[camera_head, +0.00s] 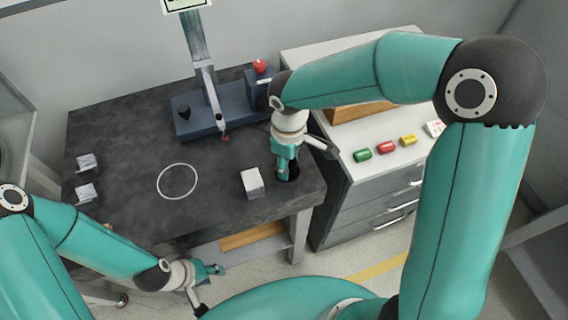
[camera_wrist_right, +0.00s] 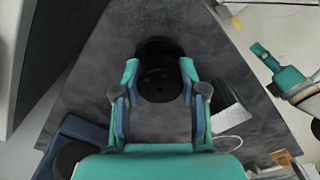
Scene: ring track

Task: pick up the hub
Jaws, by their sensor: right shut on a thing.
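The hub (camera_wrist_right: 160,82) is a black round part with small holes in its face, seen between the fingertips of my right gripper (camera_wrist_right: 159,71) in the right wrist view. The fingers are shut on its two sides. In the head view my right gripper (camera_head: 288,164) points down at the right end of the dark table, and the hub (camera_head: 293,174) shows partly behind its fingers. I cannot tell whether the hub touches the table top. My left gripper (camera_head: 207,287) is open and empty, in front of the table's near edge.
A white block (camera_head: 252,183) stands just left of my right gripper on the dark table (camera_head: 130,150). A white ring outline (camera_head: 177,181) lies further left. A blue-based press (camera_head: 205,118) stands behind. Small coloured parts (camera_head: 386,147) lie on the cabinet at right.

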